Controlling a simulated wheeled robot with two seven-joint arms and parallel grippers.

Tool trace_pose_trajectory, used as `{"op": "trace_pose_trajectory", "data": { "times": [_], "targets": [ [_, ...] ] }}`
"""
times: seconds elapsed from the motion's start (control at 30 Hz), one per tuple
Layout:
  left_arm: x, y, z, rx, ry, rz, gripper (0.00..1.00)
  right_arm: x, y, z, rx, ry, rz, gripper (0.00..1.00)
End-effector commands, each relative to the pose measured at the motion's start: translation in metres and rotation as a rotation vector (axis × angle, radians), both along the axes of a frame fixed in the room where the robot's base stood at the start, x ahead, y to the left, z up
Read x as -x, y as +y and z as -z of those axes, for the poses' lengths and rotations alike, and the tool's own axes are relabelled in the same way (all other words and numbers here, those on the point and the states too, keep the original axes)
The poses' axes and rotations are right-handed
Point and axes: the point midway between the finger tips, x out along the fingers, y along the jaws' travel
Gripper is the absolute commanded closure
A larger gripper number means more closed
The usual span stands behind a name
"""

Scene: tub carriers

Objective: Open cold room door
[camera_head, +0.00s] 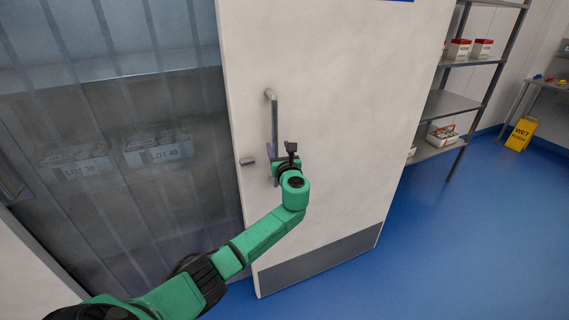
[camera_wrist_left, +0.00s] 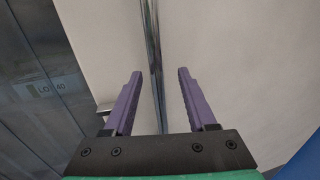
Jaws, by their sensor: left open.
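The white cold room door (camera_head: 335,100) stands open to the right of the doorway, with a grey kick plate at its bottom. Its vertical metal handle (camera_head: 273,112) is near the door's left edge. My left gripper (camera_head: 276,160) is at the lower part of this handle. In the left wrist view, my left gripper's purple fingers (camera_wrist_left: 162,88) are open, and the handle bar (camera_wrist_left: 153,45) passes between them with a gap on both sides. My right gripper is not in view.
A clear strip curtain (camera_head: 120,70) hangs in the doorway, with labelled tubs (camera_head: 158,152) on a shelf behind it. A metal shelf rack (camera_head: 445,104) stands right of the door. A yellow wet-floor sign (camera_head: 521,134) stands further right. The blue floor (camera_head: 470,240) is clear at the right front.

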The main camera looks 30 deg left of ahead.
Motion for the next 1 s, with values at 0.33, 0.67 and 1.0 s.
{"op": "trace_pose_trajectory", "data": {
  "times": [0.33, 0.67, 1.0],
  "targets": [
    [0.064, -0.063, 0.005, 0.003, 0.003, 0.001, 0.43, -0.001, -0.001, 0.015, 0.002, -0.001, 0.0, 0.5],
    [0.076, -0.074, 0.002, 0.001, 0.004, 0.0, 0.43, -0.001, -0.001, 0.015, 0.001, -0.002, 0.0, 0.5],
    [0.075, -0.073, 0.006, 0.01, 0.007, 0.002, 0.43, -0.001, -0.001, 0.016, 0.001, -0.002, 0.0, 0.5]
  ]
}}
